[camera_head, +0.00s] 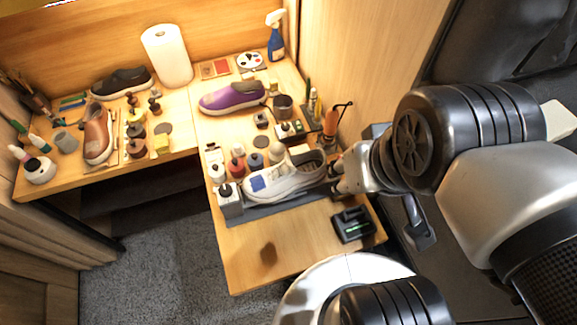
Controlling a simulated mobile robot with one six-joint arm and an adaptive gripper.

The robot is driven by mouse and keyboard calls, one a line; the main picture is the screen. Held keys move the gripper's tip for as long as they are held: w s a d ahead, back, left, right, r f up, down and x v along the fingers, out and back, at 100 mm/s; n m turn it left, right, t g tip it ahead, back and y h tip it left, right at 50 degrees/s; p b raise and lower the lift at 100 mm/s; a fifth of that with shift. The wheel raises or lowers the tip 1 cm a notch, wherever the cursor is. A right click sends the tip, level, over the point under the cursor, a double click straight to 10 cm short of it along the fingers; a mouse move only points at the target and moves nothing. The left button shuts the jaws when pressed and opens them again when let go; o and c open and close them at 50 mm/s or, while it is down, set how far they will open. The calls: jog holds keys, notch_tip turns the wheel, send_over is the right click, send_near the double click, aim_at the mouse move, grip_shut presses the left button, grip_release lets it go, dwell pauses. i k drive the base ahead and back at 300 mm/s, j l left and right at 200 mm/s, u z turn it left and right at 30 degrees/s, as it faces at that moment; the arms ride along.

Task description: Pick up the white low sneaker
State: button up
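The white low sneaker (285,180) lies on a dark grey mat (262,212) on the right-hand part of the wooden bench. It has a grey inside and a blue patch near its left end. My gripper (335,177) is at the sneaker's right end, close to it or touching it. The fingers are small and partly merge with the sneaker and the dark items behind, so I cannot tell whether they are open or closed on it.
Small bottles (237,168) crowd the sneaker's far side, and a white-and-grey box (229,200) stands at its left end. A black device (352,225) lies near the right edge. A purple shoe (232,97) is farther back. The bench front (250,255) is mostly clear.

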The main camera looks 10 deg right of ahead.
aim_at(297, 171)
jog(key=j+u, duration=0.1)
jog(key=j, duration=1.25)
